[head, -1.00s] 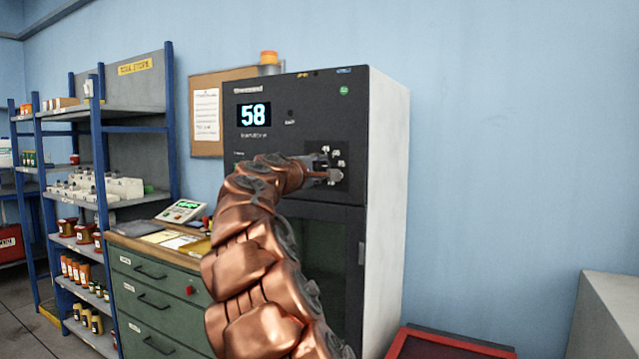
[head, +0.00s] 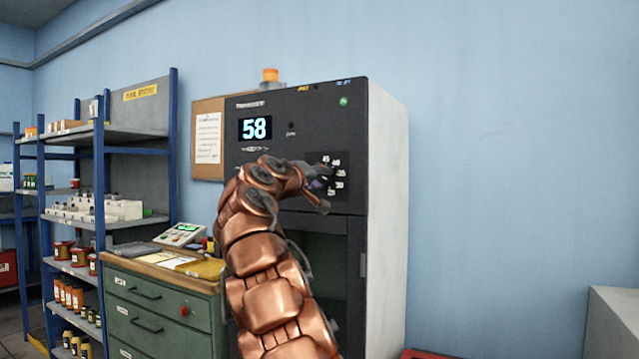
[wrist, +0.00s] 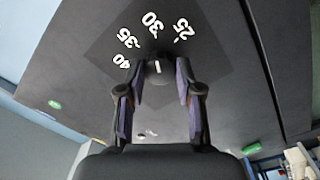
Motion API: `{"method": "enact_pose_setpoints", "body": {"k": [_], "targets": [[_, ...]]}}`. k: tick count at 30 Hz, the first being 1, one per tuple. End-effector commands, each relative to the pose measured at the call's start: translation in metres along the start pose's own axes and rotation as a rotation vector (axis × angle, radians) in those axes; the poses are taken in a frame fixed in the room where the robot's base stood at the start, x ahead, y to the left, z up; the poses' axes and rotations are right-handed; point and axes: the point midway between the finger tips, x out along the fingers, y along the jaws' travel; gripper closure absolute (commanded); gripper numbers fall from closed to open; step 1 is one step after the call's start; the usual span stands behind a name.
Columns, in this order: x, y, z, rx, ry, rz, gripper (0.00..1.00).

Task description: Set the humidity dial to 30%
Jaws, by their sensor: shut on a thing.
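The humidity dial (wrist: 157,71) is a small dark knob on the cabinet's front panel, with white numbers 25, 30, 35 and 40 (wrist: 121,61) showing around it in the wrist view. Its white mark points roughly at the 30 (wrist: 152,22). My gripper (wrist: 159,75) has one finger on each side of the knob and is shut on it. In the head view my gripper (head: 322,186) is at the dial plate (head: 340,160) and hides most of the knob.
The dark cabinet (head: 300,120) has a glass-fronted lower door below the panel. A green drawer unit (head: 160,310) stands left of it, with a blue-framed shelf (head: 140,135) beyond. A grey block (head: 615,320) stands at the lower right.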

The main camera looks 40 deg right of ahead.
Motion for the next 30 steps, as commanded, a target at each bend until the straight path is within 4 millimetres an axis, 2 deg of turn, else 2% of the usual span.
{"method": "enact_pose_setpoints", "body": {"k": [18,19,26,30], "targets": [[0.0002,0.0,0.0005,0.032,-0.003,0.0,1.0],[0.0002,-0.0001,0.0005,0.032,-0.003,0.0,0.63],[0.0,0.0,0.0001,0.032,-0.002,0.0,0.4],[-0.0001,0.0001,-0.0001,0.032,-0.001,0.0,0.4]]}}
